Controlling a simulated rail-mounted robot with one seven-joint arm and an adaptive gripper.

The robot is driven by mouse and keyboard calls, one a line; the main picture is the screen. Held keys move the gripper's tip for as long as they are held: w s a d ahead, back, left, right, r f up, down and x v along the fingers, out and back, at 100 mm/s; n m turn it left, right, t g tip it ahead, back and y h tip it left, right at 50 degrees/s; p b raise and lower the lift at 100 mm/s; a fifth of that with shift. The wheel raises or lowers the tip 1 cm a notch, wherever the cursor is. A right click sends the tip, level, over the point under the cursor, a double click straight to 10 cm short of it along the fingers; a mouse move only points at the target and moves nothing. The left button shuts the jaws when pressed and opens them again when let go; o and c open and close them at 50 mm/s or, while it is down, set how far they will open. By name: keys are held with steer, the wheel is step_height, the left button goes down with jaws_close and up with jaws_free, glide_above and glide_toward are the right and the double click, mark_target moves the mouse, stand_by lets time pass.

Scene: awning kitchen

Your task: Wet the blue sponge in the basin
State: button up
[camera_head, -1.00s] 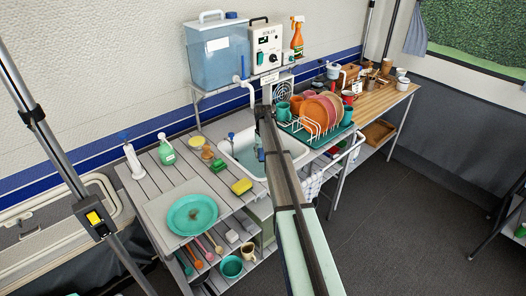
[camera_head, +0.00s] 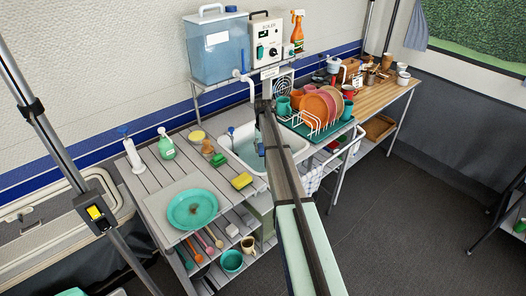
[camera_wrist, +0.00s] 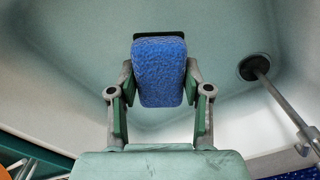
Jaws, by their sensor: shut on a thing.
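The blue sponge (camera_wrist: 158,72) is between the two fingers of my gripper (camera_wrist: 158,88) in the wrist view. My gripper is shut on it. A dark green edge shows behind its top. The white basin (camera_head: 230,151) is set in the counter, and my gripper hangs over or in it in the head view, partly hidden by my arm. In the wrist view the pale green inside of the basin (camera_wrist: 75,45) lies behind the sponge. I cannot tell whether the sponge touches water.
A dark round drain with a rod (camera_wrist: 255,68) is at the right of the wrist view. A dish rack (camera_head: 318,121) stands right of the basin. A water tank (camera_head: 220,48) is above.

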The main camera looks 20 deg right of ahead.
steer(key=shift+r+p, duration=2)
steer(key=shift+r, duration=3.15)
steer(key=shift+r, duration=0.15)
step_height(320, 180, up, 4)
steer(key=shift+f+p, duration=0.15)
steer(key=shift+p, duration=0.65)
